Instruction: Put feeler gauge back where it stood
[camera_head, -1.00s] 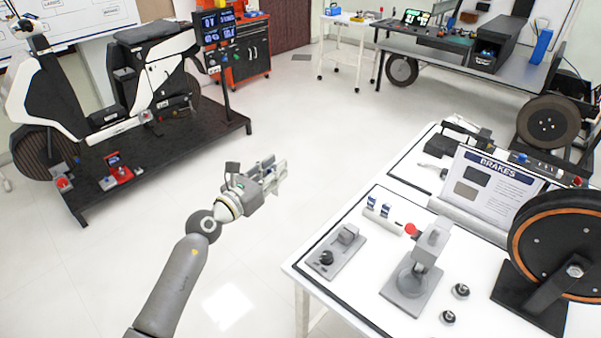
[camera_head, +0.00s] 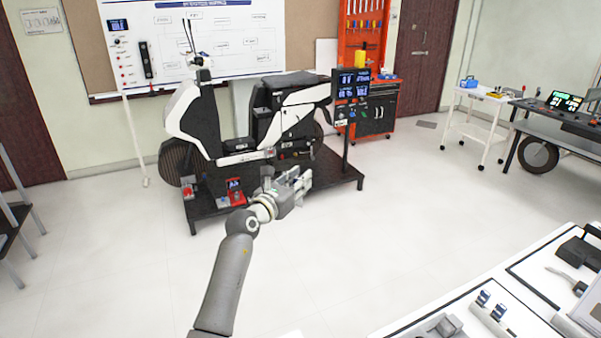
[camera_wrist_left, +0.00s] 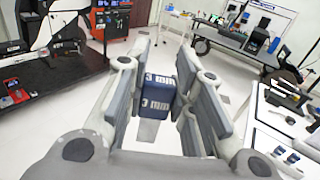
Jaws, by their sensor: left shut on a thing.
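My left gripper (camera_head: 303,181) is in the middle of the head view, out over the open floor. In the left wrist view its fingers (camera_wrist_left: 160,92) are shut on a dark blue block marked "3 mm", the feeler gauge (camera_wrist_left: 156,96). In the head view the gauge cannot be made out between the fingers. A pale rack (camera_head: 492,318) on the white bench at the lower right holds two similar blue gauges (camera_head: 484,297). The rack's far end is cut by the picture edge or unclear.
The white bench (camera_head: 452,314) fills the lower right corner, with a dark block and a grey fixture on it. A scooter on a black platform (camera_head: 345,170) stands behind the gripper. A red tool cabinet (camera_head: 375,110) and white trolley (camera_head: 482,97) are farther back. The floor between is clear.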

